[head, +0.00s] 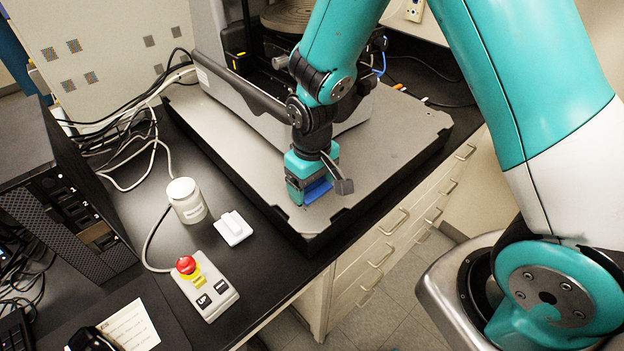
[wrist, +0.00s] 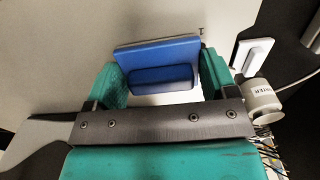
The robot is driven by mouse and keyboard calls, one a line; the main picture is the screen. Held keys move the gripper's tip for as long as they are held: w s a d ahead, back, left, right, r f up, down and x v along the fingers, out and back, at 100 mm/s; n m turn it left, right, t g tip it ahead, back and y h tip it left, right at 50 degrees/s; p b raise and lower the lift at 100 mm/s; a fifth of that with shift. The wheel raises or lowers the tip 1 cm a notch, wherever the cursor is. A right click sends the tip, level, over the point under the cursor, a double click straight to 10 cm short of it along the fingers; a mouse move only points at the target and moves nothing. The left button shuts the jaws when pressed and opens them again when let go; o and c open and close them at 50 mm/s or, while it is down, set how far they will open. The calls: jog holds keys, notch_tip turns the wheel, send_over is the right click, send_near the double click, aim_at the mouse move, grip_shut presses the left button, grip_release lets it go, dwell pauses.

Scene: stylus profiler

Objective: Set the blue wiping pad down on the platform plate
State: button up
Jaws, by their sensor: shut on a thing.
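The blue wiping pad (head: 317,192) is between the fingers of my gripper (head: 308,188), low over the front part of the grey platform plate (head: 382,150). In the wrist view the blue pad (wrist: 158,62) shows as a wide block with a smaller raised grip, between the two teal fingers of my gripper (wrist: 160,80). The gripper is shut on the pad. The pad's underside is hidden, so I cannot tell whether it touches the plate (wrist: 75,50).
A white jar (head: 187,201), a small white block (head: 233,228) and a control box with a red button (head: 205,285) stand on the black bench left of the plate. The grey instrument (head: 240,100) stands on the plate behind my gripper. Bare plate lies to the right.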

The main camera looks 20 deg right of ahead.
jog(key=shift+f, duration=0.15)
jog(key=o, duration=1)
jog(key=shift+c, duration=0.2)
jog(key=shift+w+r, duration=0.1)
jog(key=shift+r, duration=0.45)
notch_tip(320, 180, up, 11)
jog(key=b, duration=0.3)
jog(key=s+a+r+n+y, duration=0.1)
jog(key=s+r, duration=0.3)
jog(key=s, duration=0.5)
jog(key=s+a+r+n+y, duration=0.2)
jog(key=s+a+r+y, duration=0.1)
jog(key=s, duration=0.6)
jog(key=shift+s+a+r, duration=0.3)
jog(key=shift+a+r, duration=0.05)
jog(key=shift+r, duration=0.15)
